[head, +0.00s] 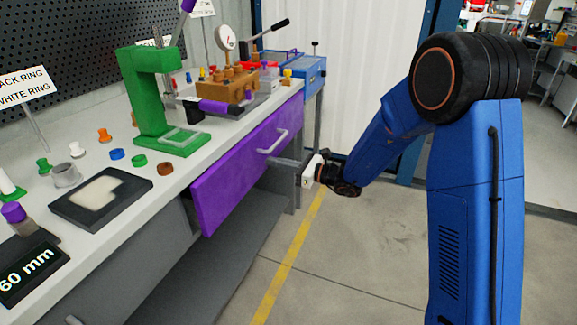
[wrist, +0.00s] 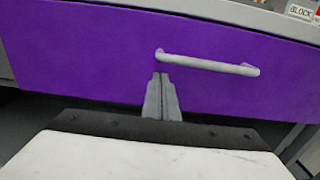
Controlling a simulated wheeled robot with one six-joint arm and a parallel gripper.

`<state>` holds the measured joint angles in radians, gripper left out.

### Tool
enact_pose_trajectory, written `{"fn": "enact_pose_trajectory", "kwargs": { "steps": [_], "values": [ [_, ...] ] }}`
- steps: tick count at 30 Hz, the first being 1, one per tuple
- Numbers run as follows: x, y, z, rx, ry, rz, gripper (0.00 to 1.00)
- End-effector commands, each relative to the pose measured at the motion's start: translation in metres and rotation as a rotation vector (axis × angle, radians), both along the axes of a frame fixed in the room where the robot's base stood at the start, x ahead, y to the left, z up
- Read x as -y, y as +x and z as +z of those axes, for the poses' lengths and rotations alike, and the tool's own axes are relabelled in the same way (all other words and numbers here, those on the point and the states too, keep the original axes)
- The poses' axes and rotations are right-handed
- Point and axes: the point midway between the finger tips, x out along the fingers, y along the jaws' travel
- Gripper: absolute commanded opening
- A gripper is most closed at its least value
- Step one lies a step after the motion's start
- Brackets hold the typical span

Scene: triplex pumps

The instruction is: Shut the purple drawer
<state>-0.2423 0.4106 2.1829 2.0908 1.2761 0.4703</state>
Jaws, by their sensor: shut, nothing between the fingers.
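The purple drawer (head: 245,170) is under the workbench top. Its front stands out a little from the bench at the near end in the head view. Its front fills much of the wrist view (wrist: 90,55), with a pale bar handle (wrist: 210,64) across it. The handle also shows in the head view (head: 273,142). My gripper (head: 278,162) is shut and empty, with its fingers pointing at the drawer front. In the wrist view the closed fingertips (wrist: 161,78) are just below the handle's left end. I cannot tell whether they touch the front.
The workbench top (head: 140,205) carries a green press frame (head: 150,105), a brown block with several fittings (head: 226,88), a black tray (head: 100,198) and small coloured rings. A blue box (head: 303,72) stands beyond. The floor (head: 330,260) right of the bench is clear.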

Motion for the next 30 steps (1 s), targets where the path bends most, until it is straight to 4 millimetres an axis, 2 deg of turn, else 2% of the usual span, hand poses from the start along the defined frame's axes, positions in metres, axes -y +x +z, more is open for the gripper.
{"fn": "enact_pose_trajectory", "kwargs": {
  "steps": [3, 7, 22, 30],
  "values": [
    [-0.014, 0.004, 0.000, 0.001, 0.001, 0.003, 0.00],
    [-0.022, 0.008, 0.000, 0.001, 0.000, 0.000, 0.00],
    [-0.028, 0.010, 0.000, 0.001, 0.000, 0.001, 0.00],
    [-0.064, 0.022, 0.000, 0.002, -0.001, 0.003, 0.00]
  ]
}}
